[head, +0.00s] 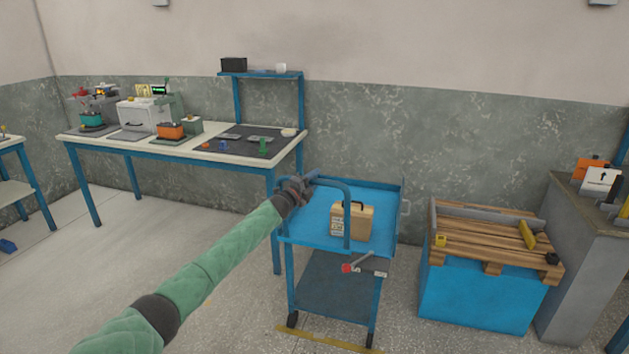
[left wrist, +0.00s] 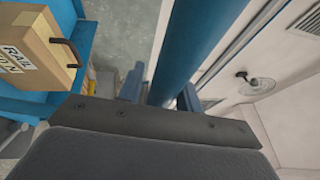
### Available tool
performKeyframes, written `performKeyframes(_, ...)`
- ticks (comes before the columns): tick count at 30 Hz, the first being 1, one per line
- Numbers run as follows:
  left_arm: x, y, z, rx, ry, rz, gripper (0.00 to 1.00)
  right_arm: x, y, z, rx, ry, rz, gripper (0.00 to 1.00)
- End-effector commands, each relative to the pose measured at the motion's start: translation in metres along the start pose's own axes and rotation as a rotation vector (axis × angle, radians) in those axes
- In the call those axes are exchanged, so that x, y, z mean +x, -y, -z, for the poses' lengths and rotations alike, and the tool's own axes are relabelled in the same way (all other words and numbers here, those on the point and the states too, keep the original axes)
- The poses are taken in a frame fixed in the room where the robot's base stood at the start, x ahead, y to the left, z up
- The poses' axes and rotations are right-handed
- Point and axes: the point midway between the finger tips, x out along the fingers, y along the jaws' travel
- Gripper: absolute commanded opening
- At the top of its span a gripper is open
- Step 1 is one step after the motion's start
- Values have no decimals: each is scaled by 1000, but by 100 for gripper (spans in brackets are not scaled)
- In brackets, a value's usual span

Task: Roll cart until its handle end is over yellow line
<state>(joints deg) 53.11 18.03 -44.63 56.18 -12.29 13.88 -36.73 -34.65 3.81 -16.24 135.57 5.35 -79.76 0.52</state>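The blue cart (head: 375,197) stands in the middle of the head view, with a tubular handle (head: 347,215) at its near end. My left gripper (head: 308,182) is at the top left of this handle. In the left wrist view the blue handle tube (left wrist: 185,50) passes between the fingers (left wrist: 160,94), which look closed on it. The yellow line (head: 327,340) lies on the floor just in front of the cart's near wheels. A wooden case (head: 351,222) with a dark grip stands on the cart's top. My right gripper is not seen.
A workbench (head: 180,150) with equipment stands at the back left. A blue crate (head: 475,291) topped with wooden slats is right of the cart, and a grey cabinet (head: 580,270) stands beyond it.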

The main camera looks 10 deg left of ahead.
Motion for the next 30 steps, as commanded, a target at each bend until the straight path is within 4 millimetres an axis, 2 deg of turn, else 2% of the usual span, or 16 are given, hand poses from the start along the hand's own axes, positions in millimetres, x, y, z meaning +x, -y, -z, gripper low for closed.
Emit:
performKeyframes(9, 0, 1, 1, 0, -1, 2, 45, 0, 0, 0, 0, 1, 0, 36)
performKeyframes(13, -6, 0, 0, 0, -2, 2, 45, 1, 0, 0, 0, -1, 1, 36)
performKeyframes(24, -56, -1, 0, 1, -1, 1, 45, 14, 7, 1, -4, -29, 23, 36)
performKeyframes(30, -74, 0, -1, -1, 0, 1, 45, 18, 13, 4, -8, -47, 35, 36)
